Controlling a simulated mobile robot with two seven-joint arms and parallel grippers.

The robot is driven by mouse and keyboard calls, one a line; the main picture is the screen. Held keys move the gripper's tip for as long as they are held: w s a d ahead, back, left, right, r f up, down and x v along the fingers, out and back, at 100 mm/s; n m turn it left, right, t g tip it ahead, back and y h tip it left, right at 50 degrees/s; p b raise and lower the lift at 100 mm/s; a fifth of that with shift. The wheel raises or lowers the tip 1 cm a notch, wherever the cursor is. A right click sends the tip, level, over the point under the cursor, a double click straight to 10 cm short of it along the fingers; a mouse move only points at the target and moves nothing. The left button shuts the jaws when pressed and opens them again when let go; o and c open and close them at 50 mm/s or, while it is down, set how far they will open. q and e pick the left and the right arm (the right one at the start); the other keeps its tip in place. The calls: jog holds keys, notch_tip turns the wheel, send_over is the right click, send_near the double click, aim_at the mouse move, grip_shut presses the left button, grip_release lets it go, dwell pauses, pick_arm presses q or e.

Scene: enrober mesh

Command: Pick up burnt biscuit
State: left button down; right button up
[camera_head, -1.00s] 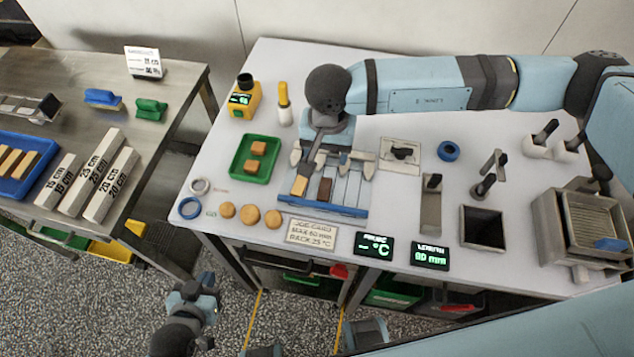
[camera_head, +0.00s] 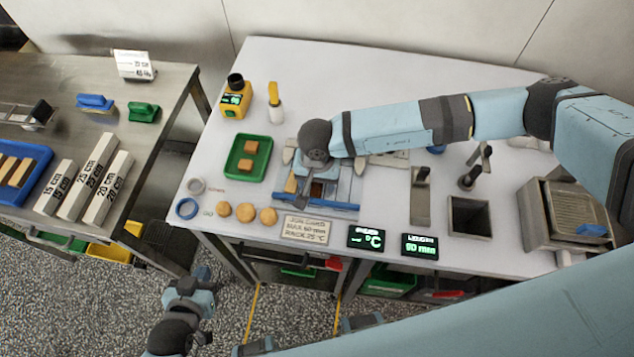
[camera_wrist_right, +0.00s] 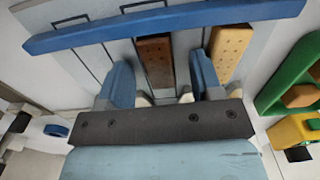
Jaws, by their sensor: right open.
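The burnt biscuit is a dark brown bar (camera_wrist_right: 156,62) in one lane of the grey slotted rack (camera_wrist_right: 88,62); it partly shows in the head view (camera_head: 317,190). A light tan biscuit (camera_wrist_right: 230,50) lies in a neighbouring lane and also shows in the head view (camera_head: 291,184). My right gripper (camera_wrist_right: 163,82) is open over the rack. Its blue fingers are on either side of the dark biscuit, with gaps visible; the right-hand finger is between the two biscuits. Finger height is unclear. My left gripper (camera_head: 200,283) hangs low in front of the table, away from the biscuits.
A blue bar (camera_wrist_right: 165,20) runs along the rack's front. A green tray (camera_head: 236,173) with two biscuit pieces stands left of the rack. Round biscuits (camera_head: 246,212) and a label plate (camera_head: 305,230) lie in front. A slicer-like machine (camera_head: 540,215) stands at the right.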

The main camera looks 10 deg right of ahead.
jog(key=c, duration=0.8)
jog(key=shift+c, duration=0.2)
notch_tip(320, 180, up, 20)
jog(key=b, duration=0.3)
